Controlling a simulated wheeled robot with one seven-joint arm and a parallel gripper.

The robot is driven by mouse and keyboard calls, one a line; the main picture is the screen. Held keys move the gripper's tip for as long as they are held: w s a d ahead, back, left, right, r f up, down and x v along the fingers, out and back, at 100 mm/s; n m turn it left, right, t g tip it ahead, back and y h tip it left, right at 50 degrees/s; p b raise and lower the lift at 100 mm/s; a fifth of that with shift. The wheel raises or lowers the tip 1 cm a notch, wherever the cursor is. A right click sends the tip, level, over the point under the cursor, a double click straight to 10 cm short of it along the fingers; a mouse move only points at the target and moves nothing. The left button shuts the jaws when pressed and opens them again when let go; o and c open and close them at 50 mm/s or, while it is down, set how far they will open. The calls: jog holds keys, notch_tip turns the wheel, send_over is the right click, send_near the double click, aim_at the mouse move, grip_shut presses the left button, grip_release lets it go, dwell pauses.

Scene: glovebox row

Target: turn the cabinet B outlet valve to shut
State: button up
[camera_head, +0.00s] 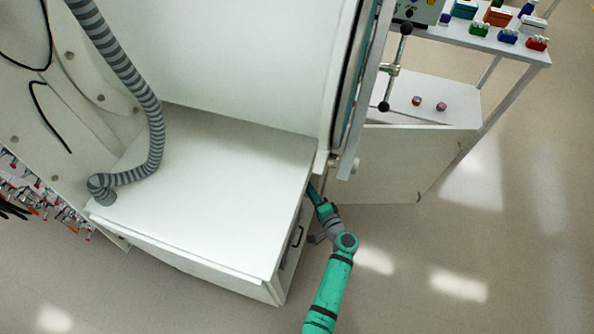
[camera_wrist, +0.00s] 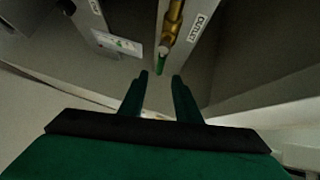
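The brass outlet valve (camera_wrist: 174,22) is at the top middle of the wrist view, beside a white label (camera_wrist: 198,27) reading "OUTLET". A green lever end (camera_wrist: 162,62) with a pale round piece above it hangs below the brass. My gripper (camera_wrist: 160,76) is open, its two dark green fingers apart, with the lever end just beyond and between the fingertips. I cannot tell whether they touch. In the head view the fingertips and valve are hidden by the cabinet (camera_head: 215,185). No cabinet letter is readable.
A small panel with a white-and-green label (camera_wrist: 118,43) is left of the valve. In the head view, a ribbed grey hose (camera_head: 135,75) lies at left. A side shelf (camera_head: 435,98) and a rack (camera_head: 500,40) with small coloured boxes stand at right. The floor at lower right is clear.

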jog(key=x, duration=0.9)
jog(key=shift+w+a+f, duration=0.1)
jog(key=shift+w+a, duration=0.05)
jog(key=shift+w, duration=0.05)
jog(key=shift+c, duration=0.6)
grip_shut()
